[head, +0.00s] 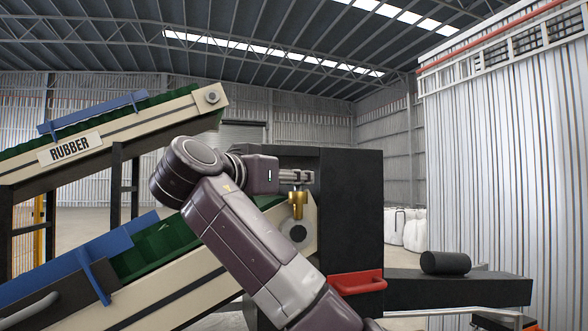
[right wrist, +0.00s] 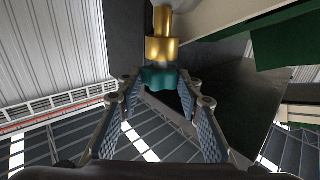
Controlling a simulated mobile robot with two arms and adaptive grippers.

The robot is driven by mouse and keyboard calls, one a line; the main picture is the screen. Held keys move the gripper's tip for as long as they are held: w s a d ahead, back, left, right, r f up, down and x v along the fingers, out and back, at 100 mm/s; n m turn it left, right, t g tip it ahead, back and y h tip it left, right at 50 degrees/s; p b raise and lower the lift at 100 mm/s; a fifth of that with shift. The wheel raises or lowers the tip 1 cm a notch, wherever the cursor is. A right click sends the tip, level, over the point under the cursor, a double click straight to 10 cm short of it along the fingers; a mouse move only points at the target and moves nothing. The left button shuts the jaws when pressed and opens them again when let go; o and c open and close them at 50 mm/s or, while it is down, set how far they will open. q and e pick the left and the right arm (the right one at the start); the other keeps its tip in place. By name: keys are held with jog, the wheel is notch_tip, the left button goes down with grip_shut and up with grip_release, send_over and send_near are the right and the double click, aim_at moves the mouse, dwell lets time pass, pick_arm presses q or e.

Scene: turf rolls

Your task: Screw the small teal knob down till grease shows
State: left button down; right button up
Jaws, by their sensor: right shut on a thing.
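The small teal knob (right wrist: 160,78) sits on the end of a brass fitting (right wrist: 161,48) in the right wrist view, which looks upside down. My right gripper (right wrist: 157,84) has its fingertips on either side of the knob and is shut on it. In the head view my right gripper (head: 298,177) is just above the brass fitting (head: 297,205), beside the dark machine housing. The knob is too small or covered to make out there. No grease can be made out. My left gripper is not in view.
A lower conveyor with a green belt (head: 160,250) runs up to the fitting. An upper conveyor marked RUBBER (head: 70,148) is at left. The black housing (head: 352,210) carries a red handle (head: 357,282). A dark roll (head: 445,263) lies on a black bench (head: 480,287) at right.

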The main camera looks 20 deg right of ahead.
jog(key=shift+w+m+g+h+p, duration=0.1)
jog(key=shift+m+g+h+p, duration=0.2)
jog(key=shift+m, duration=0.1)
jog(key=shift+f, duration=0.1)
jog(key=o, duration=0.9)
